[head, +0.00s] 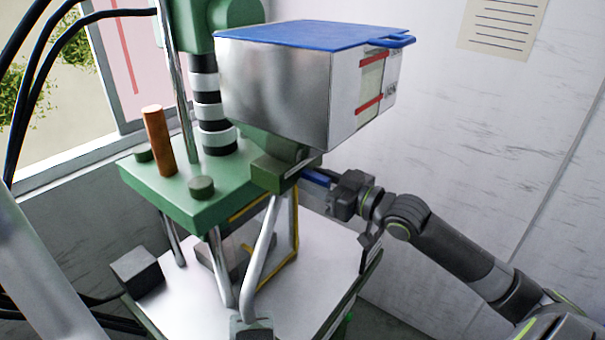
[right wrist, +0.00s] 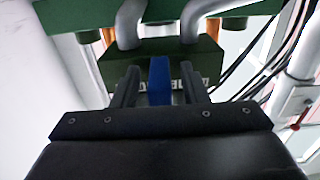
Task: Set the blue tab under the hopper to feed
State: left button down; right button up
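The blue tab (head: 316,178) sticks out to the right of a green block (head: 281,172) under the hopper (head: 285,85). The hopper is a metal box with a blue lid. My right gripper (head: 334,182) is at the tab's outer end. In the right wrist view, the tab (right wrist: 160,80) stands between the two fingers of my right gripper (right wrist: 160,86), with a narrow gap visible on each side. The fingers look open around it, not closed on it. White lettering on the green block behind is partly hidden. I cannot make out my left gripper.
A green machine plate (head: 195,203) with an orange rod (head: 158,141) lies left of the block. Metal legs and a yellow-edged frame stand below, over a white table (head: 195,288). Black cables hang at the left.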

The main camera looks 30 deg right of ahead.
jog(key=shift+w, duration=0.15)
jog(key=shift+s+d+r, duration=0.1)
jog(key=shift+s+r, duration=0.05)
jog(key=shift+s, duration=0.4)
jog(key=shift+c, duration=0.9)
jog(key=shift+d, duration=0.1)
jog(key=shift+c, duration=1.1)
grip_shut()
pick_arm(q)
jog(key=shift+s, duration=0.4)
jog(key=shift+d, duration=0.1)
